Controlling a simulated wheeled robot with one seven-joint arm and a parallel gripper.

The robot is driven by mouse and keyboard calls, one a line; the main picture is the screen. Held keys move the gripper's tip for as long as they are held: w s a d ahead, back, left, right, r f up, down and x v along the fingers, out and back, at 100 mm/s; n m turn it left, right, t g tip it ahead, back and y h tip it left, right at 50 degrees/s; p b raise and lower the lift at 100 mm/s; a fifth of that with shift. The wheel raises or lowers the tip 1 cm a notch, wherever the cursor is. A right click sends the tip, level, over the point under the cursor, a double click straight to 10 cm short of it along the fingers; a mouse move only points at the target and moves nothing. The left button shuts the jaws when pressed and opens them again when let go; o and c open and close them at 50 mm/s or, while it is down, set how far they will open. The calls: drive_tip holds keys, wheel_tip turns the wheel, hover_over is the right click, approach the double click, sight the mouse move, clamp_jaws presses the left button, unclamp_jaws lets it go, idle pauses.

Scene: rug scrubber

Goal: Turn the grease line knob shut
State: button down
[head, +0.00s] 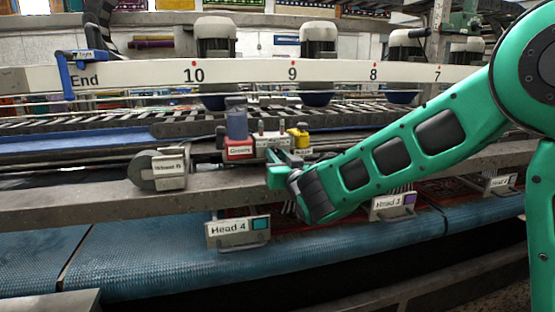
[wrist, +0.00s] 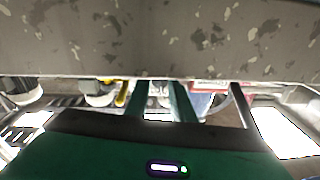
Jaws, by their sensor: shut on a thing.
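My gripper (head: 284,170) is at the grey beam, just in front of a group of small labelled fittings. In the wrist view my two green fingers (wrist: 160,100) point away, with a pale patch between them. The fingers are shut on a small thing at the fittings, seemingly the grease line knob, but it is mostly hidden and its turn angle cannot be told. The fittings include a red block (head: 238,149) with a blue cylinder (head: 237,124) above it, a grey labelled block (head: 272,143), and a yellow part (head: 300,136).
A grey drum fitting (head: 158,169) sits left on the beam (head: 100,203). Below hang boxes labelled Head 4 (head: 238,232) and Head 3 (head: 392,205) over a blue belt (head: 150,260). A numbered white rail (head: 240,73) crosses behind. In the wrist view, a worn grey surface (wrist: 160,35) fills the top.

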drive_tip(key=shift+m, duration=0.7)
drive_tip(key=shift+d, duration=0.1)
drive_tip(key=c, duration=1.5)
unclamp_jaws()
drive_tip(key=v, duration=1)
drive_tip(key=shift+s+f, duration=0.2)
drive_tip(key=shift+s, duration=0.1)
